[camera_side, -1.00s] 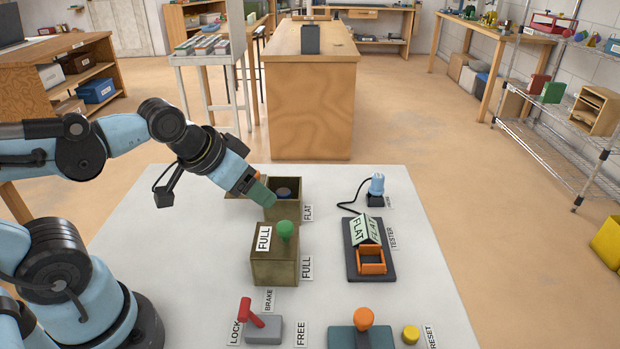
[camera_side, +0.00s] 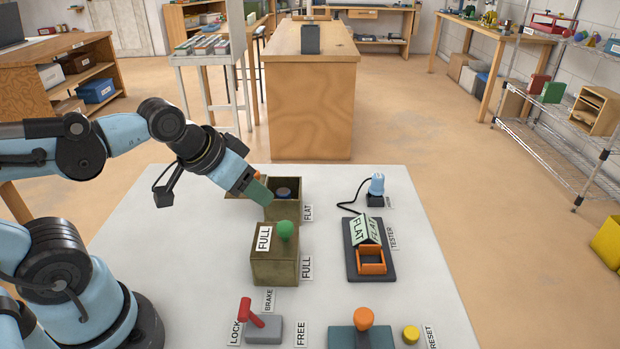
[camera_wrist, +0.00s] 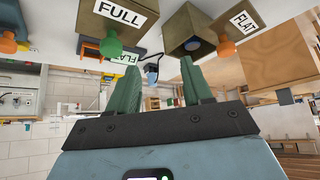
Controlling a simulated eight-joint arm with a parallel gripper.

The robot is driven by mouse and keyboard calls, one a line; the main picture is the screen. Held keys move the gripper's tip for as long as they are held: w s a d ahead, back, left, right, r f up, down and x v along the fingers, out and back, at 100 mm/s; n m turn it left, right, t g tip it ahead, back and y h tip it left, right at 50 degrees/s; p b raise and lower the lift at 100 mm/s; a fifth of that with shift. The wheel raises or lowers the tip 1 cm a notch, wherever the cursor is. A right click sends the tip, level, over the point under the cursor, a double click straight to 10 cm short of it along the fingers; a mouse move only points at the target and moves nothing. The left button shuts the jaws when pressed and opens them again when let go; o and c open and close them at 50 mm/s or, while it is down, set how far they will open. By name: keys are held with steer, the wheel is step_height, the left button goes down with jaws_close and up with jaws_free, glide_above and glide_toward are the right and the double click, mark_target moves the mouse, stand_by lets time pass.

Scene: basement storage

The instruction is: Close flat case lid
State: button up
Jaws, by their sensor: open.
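The flat case (camera_side: 284,211) is an olive box at the back of the white table, open at the top with a dark blue round thing inside. Its lid (camera_side: 236,196) stands open on the left side, partly hidden behind my gripper (camera_side: 259,191). In the wrist view, the lid shows its FLAT label (camera_wrist: 243,21) and an orange knob (camera_wrist: 226,48) beside the open case (camera_wrist: 187,28). My gripper (camera_wrist: 160,85) has green fingers set apart, with nothing between them. In the side view, its tips overlap the case's left edge; I cannot tell whether they touch.
The closed FULL case (camera_side: 275,268) with a green knob (camera_side: 285,231) stands in front of the flat case. A tester (camera_side: 371,265) with a FLAT block is to the right, and a red brake lever (camera_side: 246,306) is at the front.

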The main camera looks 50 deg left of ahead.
steer(key=a+n, duration=0.1)
steer(key=a, duration=0.1)
steer(key=a+n, duration=0.1)
steer(key=a, duration=0.1)
steer(key=s+a+n, duration=0.1)
steer(key=a, duration=0.1)
steer(key=shift+a+r+g, duration=0.2)
steer(key=shift+a+g, duration=0.1)
steer(key=shift+g, duration=0.1)
jaws_close()
steer(key=s+a+r+n+t, duration=0.1)
steer(key=s+a+n, duration=0.1)
steer(key=a, duration=0.3)
steer(key=s+a+r+n, duration=0.2)
steer(key=a+n, duration=0.1)
steer(key=a, duration=0.2)
steer(key=shift+h, duration=0.4)
steer(key=shift+w+d+f, duration=0.65)
steer(key=shift+w+f, duration=0.65)
steer(key=shift+w, duration=0.2)
steer(key=shift+w+d+f, duration=0.65)
steer(key=shift+w+f, duration=0.7)
steer(key=shift+w, duration=0.2)
steer(key=shift+w+d+f, duration=0.65)
steer(key=shift+w+f, duration=0.65)
steer(key=shift+w, duration=0.2)
